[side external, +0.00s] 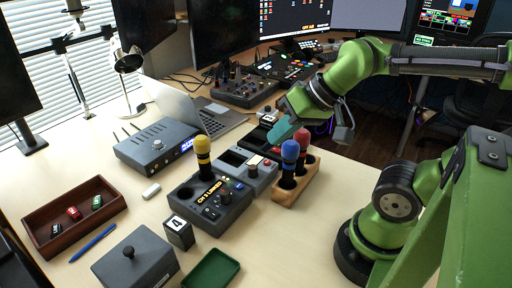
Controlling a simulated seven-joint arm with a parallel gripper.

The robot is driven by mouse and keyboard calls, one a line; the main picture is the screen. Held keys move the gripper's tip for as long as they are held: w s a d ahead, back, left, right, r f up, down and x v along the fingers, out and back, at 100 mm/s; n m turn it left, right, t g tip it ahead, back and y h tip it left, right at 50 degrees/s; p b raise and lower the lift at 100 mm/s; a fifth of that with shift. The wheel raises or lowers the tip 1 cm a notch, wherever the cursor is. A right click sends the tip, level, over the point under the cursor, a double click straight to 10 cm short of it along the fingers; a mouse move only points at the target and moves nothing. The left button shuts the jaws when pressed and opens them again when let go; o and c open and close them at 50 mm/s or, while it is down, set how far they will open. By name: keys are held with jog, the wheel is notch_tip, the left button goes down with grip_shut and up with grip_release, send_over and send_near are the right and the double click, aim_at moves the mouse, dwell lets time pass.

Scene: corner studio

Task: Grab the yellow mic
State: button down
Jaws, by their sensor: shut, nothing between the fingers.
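The yellow mic (203,158) has a yellow foam top and a dark handle. It stands upright at a dark grey box (222,212) with knobs and lettering, left of the middle of the desk. My gripper (284,135) has teal fingers and hangs above the desk, to the right of the yellow mic and apart from it. It is shut and holds nothing. A blue mic (290,152) and a red mic (303,137) stand in a wooden holder (296,188) just below and right of my gripper.
A grey console (247,168) lies between the yellow mic and the wooden holder. A dark box with a display (156,146) and a laptop (190,108) are behind. A lidded grey box (135,262), a green tray (211,270) and a wooden tray (74,236) are in front. Bare desk lies right of the holder.

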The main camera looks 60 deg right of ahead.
jog(key=shift+s+r, duration=0.1)
dwell(0.3)
jog(key=shift+c, duration=2.3)
grip_release()
notch_tip(320, 180, up, 3)
jog(key=m+g+h, duration=0.2)
jog(key=g+h, duration=0.1)
jog(key=g, duration=0.3)
send_over(202, 149)
jog(key=f, duration=0.5)
jog(key=w+d+f, duration=0.1)
jog(key=f, duration=0.9)
jog(key=shift+w+d+f, duration=0.3)
jog(key=shift+w+f, duration=0.1)
